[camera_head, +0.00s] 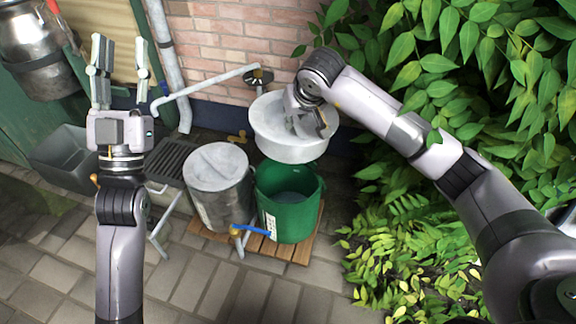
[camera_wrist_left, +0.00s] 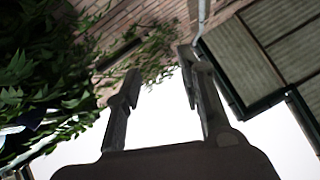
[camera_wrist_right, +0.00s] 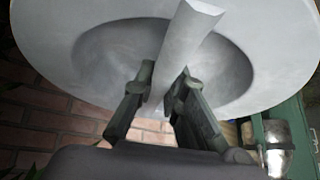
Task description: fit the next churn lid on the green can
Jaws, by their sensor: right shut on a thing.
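The green can (camera_head: 289,213) stands open on a wooden pallet, with a grey surface inside it. My right gripper (camera_head: 318,124) is shut on the handle bar of a pale grey churn lid (camera_head: 276,141). It holds the lid above the green can, slightly towards the wall. In the right wrist view the lid (camera_wrist_right: 283,60) fills the top, and its bar (camera_wrist_right: 186,40) passes between the fingers of the right gripper (camera_wrist_right: 167,90). My left gripper (camera_head: 119,75) is raised, open and empty at the left. The left wrist view shows its fingers (camera_wrist_left: 157,80) apart with nothing between them.
A grey can (camera_head: 216,198) with a lid on top stands left of the green can on the pallet (camera_head: 302,252). A pipe (camera_head: 205,84) runs behind them. A grey sink (camera_head: 65,158) and a metal churn (camera_head: 38,45) are at left. Leafy bushes (camera_head: 450,110) crowd the right.

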